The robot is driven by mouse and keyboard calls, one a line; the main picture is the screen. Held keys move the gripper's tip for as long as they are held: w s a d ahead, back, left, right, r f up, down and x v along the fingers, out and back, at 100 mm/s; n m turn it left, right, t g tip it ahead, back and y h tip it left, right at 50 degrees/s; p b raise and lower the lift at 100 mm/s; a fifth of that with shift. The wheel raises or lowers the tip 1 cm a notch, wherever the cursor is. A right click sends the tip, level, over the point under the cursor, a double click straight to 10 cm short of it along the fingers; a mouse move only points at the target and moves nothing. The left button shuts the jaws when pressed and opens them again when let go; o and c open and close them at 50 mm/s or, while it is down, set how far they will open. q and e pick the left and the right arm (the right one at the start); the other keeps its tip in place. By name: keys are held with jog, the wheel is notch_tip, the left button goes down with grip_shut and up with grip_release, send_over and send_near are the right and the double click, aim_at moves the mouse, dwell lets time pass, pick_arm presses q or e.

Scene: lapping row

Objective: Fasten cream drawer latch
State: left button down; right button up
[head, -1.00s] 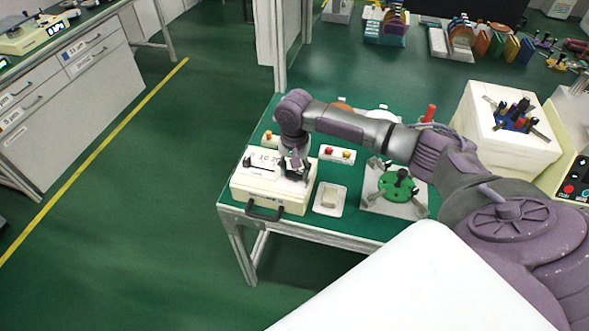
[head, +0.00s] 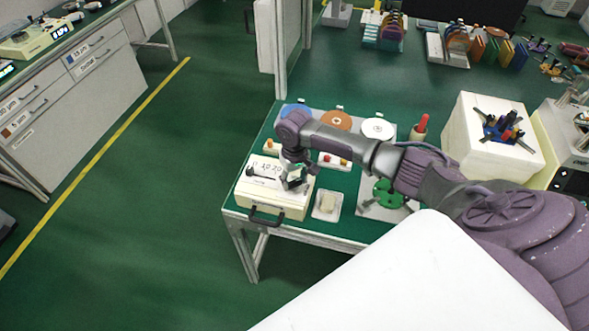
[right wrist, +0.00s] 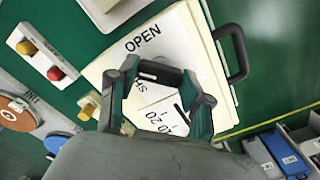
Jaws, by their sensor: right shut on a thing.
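The cream drawer unit (head: 262,203) stands at the front left corner of the green table, with a black pull handle (head: 266,219) on its front. Its top bears printed scale marks; the right wrist view shows the word OPEN on the cream top (right wrist: 187,38) and a partly covered second word. My right gripper (head: 294,183) is low over the right part of the top. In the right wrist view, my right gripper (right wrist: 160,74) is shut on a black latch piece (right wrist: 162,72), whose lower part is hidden. My left gripper is not in view.
A plate with red and yellow buttons (head: 334,161) is behind the unit. A white dish (head: 327,204) and a green disc fixture (head: 388,193) stand to its right. Coloured discs (head: 336,121) lie at the back. Floor is free left of the table.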

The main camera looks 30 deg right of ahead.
aim_at(294, 182)
jog(key=n+p, duration=0.1)
jog(key=n, duration=0.3)
jog(key=shift+r+n, duration=0.1)
jog(key=shift+n, duration=0.2)
jog(key=n+p, duration=0.1)
jog(key=n, duration=0.3)
jog(key=shift+n, duration=0.4)
jog(key=o, duration=1.2)
jog(key=shift+c, duration=0.2)
notch_tip(294, 182, up, 12)
